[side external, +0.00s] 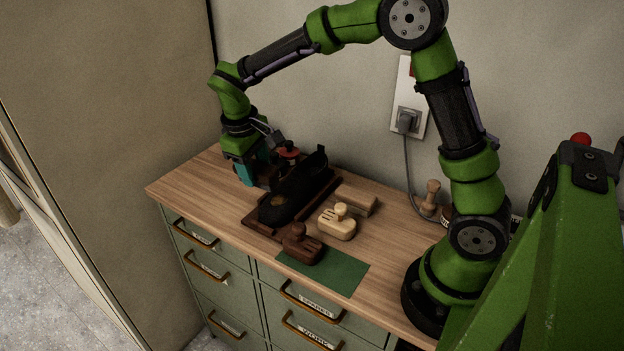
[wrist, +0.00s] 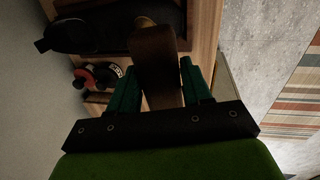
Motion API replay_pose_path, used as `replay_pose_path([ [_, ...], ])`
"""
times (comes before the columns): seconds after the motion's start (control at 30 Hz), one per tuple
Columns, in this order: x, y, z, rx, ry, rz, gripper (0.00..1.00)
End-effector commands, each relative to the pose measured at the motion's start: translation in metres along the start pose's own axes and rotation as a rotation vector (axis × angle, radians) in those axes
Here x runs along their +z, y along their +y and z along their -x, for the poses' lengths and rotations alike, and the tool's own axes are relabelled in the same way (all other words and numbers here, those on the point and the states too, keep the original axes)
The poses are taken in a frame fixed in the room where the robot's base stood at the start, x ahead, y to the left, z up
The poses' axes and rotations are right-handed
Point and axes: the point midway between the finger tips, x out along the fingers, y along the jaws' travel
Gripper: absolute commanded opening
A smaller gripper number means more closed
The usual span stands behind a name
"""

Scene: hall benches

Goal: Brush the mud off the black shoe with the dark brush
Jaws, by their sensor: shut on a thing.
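In the wrist view the shoe (wrist: 100,32) is at the upper left. My gripper (side external: 255,176) is low at the shoe's left side. In the wrist view its green fingers (wrist: 157,90) are shut on a dark brown, long piece, seemingly the dark brush (wrist: 155,58). Its far end is close to a tan patch by the shoe; I cannot tell whether it touches. The side view mostly hides the held piece.
A dark knobbed block (side external: 302,244) sits at the edge of a green mat (side external: 335,272). A pale knobbed block (side external: 338,224) and a wooden block (side external: 357,200) lie right of the shoe. A red-topped tin (side external: 289,154) stands behind it. The bench's front right is fairly clear.

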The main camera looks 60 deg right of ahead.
Motion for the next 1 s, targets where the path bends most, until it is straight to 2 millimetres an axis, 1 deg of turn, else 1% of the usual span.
replay_pose_path([
  [0.03, -0.007, 0.004, 0.004, 0.010, -0.002, -0.021, 0.24],
  [0.1, -0.011, 0.008, 0.009, 0.024, -0.008, -0.046, 0.24],
  [0.17, -0.010, 0.009, 0.011, 0.042, -0.015, -0.067, 0.24],
  [0.27, -0.009, 0.010, 0.007, 0.060, -0.018, -0.074, 0.24],
  [0.37, -0.009, 0.011, -0.001, 0.061, -0.019, -0.075, 0.24],
  [0.7, -0.008, 0.012, -0.036, 0.059, -0.018, -0.075, 0.24],
  [0.83, -0.008, 0.013, -0.044, 0.059, -0.018, -0.073, 0.24],
  [1.0, -0.007, 0.013, -0.049, 0.058, -0.017, -0.074, 0.24],
])
